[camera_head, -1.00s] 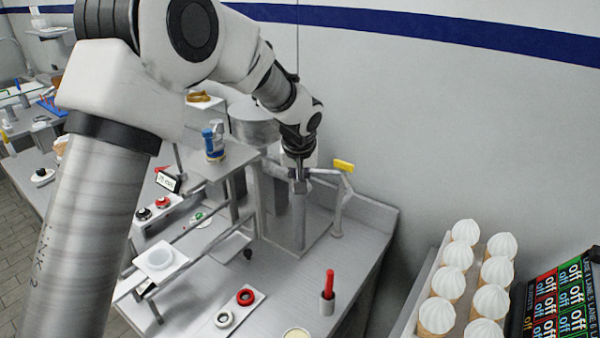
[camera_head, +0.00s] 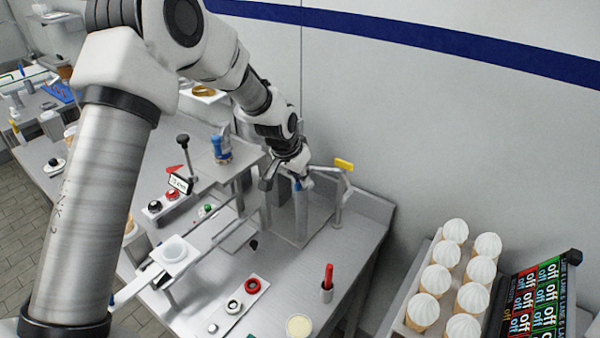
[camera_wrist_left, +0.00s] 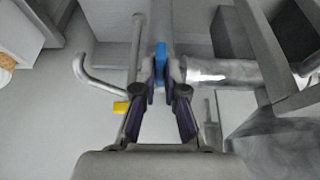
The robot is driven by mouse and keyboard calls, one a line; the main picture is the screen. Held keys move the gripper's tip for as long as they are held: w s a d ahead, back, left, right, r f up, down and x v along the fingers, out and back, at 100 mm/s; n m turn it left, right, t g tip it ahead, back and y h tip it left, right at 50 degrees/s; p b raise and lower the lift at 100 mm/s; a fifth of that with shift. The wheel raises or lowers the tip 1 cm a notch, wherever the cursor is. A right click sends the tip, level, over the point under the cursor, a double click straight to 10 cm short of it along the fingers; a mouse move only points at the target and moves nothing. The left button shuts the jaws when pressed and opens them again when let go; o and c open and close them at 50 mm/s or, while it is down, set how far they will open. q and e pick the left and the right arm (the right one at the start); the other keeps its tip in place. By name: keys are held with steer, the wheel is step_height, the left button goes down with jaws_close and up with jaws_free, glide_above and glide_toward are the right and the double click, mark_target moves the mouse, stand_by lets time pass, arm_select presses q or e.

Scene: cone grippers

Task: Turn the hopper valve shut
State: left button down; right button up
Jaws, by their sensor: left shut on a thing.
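My left gripper (camera_head: 293,178) is at the grey post of the stand by the wall. Its jaws are shut on a blue handle (camera_wrist_left: 160,63), seen between the two fingertips in the left wrist view (camera_wrist_left: 161,78). The blue handle, which looks like the hopper valve's, also shows as a small patch in the head view (camera_head: 297,185). It sits by a grey pipe (camera_wrist_left: 225,72). The arm hides most of the hopper in the head view, and the fingers cover part of the handle. My right gripper is not in view.
A yellow-tipped lever (camera_head: 344,164) stands just right of the left gripper. A red-handled tool (camera_head: 327,280) stands in a holder on the bench. A tray of several white-topped cones (camera_head: 449,262) and a lane panel (camera_head: 545,292) are at the right.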

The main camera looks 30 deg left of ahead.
arm_select(q)
steer(key=shift+f, duration=0.1)
steer(key=c, duration=1.2)
jaws_free()
steer(key=shift+c, duration=0.2)
steer(key=shift+w, duration=0.2)
steer(key=v, duration=1.2)
steer(key=shift+w+d, duration=0.1)
steer(key=shift+w, duration=0.05)
